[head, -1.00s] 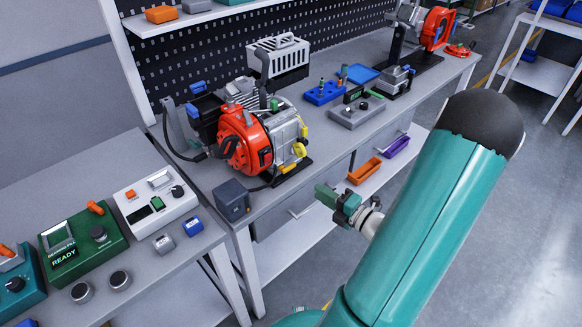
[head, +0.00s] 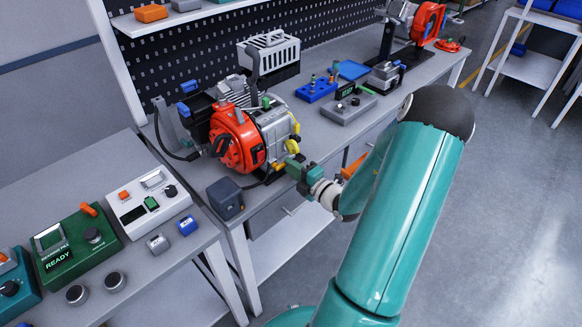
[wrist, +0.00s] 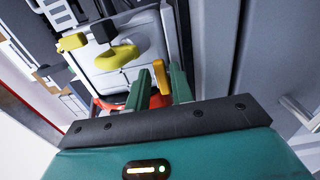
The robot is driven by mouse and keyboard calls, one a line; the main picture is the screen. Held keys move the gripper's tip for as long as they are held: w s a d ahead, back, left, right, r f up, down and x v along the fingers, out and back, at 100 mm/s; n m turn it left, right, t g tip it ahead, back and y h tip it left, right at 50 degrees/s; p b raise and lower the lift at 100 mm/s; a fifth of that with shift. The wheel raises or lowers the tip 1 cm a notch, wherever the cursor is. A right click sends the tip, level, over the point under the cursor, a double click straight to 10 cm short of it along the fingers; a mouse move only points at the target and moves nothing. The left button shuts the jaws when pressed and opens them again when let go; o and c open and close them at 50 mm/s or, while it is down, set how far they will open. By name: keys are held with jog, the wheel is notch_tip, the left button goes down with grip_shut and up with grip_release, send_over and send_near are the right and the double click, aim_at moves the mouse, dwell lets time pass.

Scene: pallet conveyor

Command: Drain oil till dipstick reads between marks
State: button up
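The red and grey engine (head: 238,138) stands on the workbench, its near right side facing my gripper. Yellow parts (head: 292,146) show on that side. In the wrist view there is a curved yellow handle (wrist: 118,57), a smaller yellow knob (wrist: 72,42) and a yellow piece (wrist: 161,76) seen between the fingers. I cannot tell which one is the dipstick, and no marks or oil level can be read. My gripper (head: 294,167) is just below and right of the yellow parts. In the wrist view its green fingers (wrist: 160,86) are apart; contact with the yellow piece cannot be told.
A dark grey box (head: 225,198) sits at the bench corner left of my gripper. A grey device (head: 349,108) and blue holder (head: 316,90) stand behind on the bench. An orange tray (head: 354,166) is partly hidden below the bench.

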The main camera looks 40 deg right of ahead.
jog(key=shift+w, duration=0.4)
grip_shut()
